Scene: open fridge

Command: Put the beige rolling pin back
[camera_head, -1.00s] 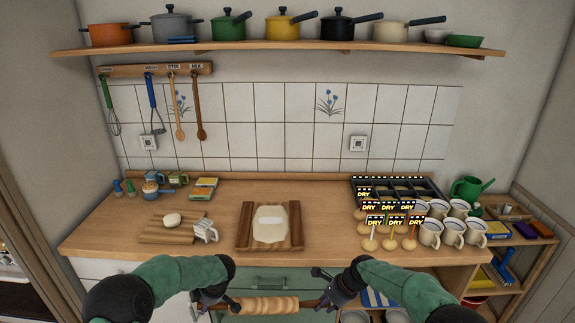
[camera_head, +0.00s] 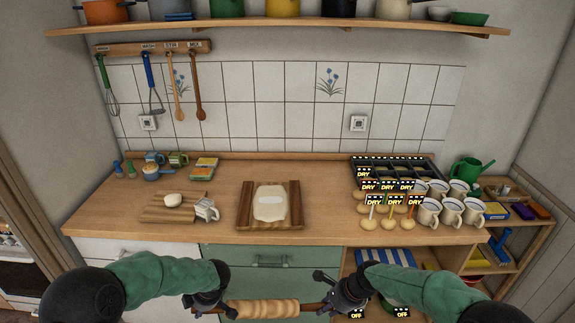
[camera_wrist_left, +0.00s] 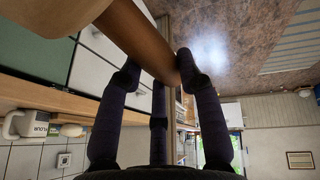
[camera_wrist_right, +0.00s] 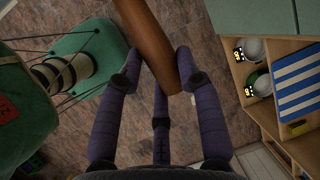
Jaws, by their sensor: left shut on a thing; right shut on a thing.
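The beige rolling pin (camera_head: 262,309) is level, in front of the counter and below its front edge. My left gripper (camera_head: 210,304) is shut on its left brown handle, and my right gripper (camera_head: 334,300) is shut on its right one. The left wrist view shows a brown handle (camera_wrist_left: 140,38) between the left fingers, with a pale part of the pin at the upper left. The right wrist view shows the other brown handle (camera_wrist_right: 149,38) between the right fingers. The grippers cover parts of both handles.
On the wooden counter (camera_head: 330,222), pale dough (camera_head: 270,203) lies between two wooden rails. A slatted board (camera_head: 165,210) is to its left. Mugs (camera_head: 451,210) and DRY-labelled items (camera_head: 386,199) crowd the right. Open shelves below hold a blue-striped cloth (camera_head: 383,257).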

